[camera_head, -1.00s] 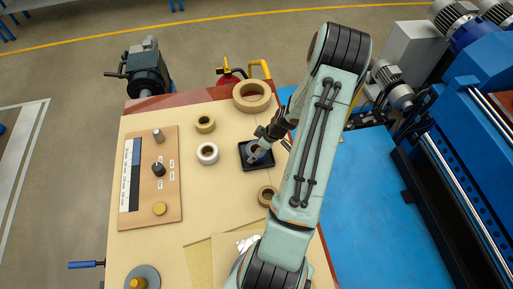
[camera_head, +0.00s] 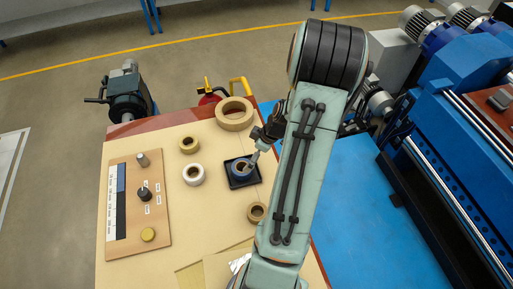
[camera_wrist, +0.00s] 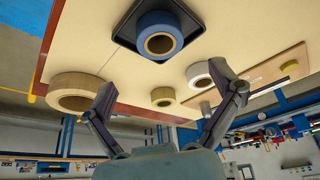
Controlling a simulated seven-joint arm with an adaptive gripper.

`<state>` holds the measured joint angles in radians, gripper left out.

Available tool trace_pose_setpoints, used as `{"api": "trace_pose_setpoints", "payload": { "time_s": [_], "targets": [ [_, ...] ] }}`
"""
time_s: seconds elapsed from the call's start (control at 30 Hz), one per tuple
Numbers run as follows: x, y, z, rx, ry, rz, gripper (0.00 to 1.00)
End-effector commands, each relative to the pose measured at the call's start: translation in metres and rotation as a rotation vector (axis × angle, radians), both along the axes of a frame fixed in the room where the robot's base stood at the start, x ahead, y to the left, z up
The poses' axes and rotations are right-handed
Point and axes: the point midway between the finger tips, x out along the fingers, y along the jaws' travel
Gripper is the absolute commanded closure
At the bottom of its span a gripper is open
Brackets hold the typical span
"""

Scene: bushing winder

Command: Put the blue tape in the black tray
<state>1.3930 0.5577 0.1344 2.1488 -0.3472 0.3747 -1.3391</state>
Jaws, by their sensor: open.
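The blue tape (camera_head: 237,174) is a roll lying in the black tray (camera_head: 256,180), inside its rim. In the wrist view the blue tape (camera_wrist: 160,19) sits on the black tray (camera_wrist: 122,28), with its hole facing the camera. My gripper (camera_head: 254,160) is at the tray's upper right side in the head view, over the edge of the roll. In the wrist view my gripper (camera_wrist: 163,88) has its two fingers spread wide, with nothing between them. The roll appears beyond the fingertips, apart from them. Part of the tray is hidden behind the roll.
A large tan roll (camera_head: 234,121), a small yellow roll (camera_head: 189,149), a white roll (camera_head: 193,180) and a brown roll (camera_head: 256,211) lie around the tray. A control board (camera_head: 126,205) lies at left. Bare tabletop lies below the white roll.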

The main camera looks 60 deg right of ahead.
Motion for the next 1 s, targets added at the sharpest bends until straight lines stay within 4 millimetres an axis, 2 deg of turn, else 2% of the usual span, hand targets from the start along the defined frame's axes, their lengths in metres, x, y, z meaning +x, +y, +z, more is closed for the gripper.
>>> {"api": "trace_pose_setpoints", "payload": {
  "time_s": [0.13, 0.37, 0.47, 0.57, 0.67, 0.77, 0.8, 0.9, 1.0],
  "targets": [
    [-0.009, -0.002, 0.024, -0.003, -0.001, 0.0, 0.09],
    [-0.014, -0.002, 0.035, 0.001, 0.0, 0.0, 0.09],
    [-0.013, -0.001, 0.036, 0.002, 0.002, 0.003, 0.09],
    [-0.001, 0.015, 0.045, 0.014, 0.026, 0.019, 0.09],
    [0.021, 0.055, 0.068, 0.037, 0.089, 0.044, 0.09],
    [0.038, 0.119, 0.098, 0.054, 0.18, 0.056, 0.09],
    [0.038, 0.148, 0.109, 0.055, 0.217, 0.056, 0.09],
    [0.025, 0.211, 0.132, 0.046, 0.296, 0.034, 0.09],
    [-0.001, 0.257, 0.147, 0.031, 0.347, 0.0, 0.09]
  ]
}}
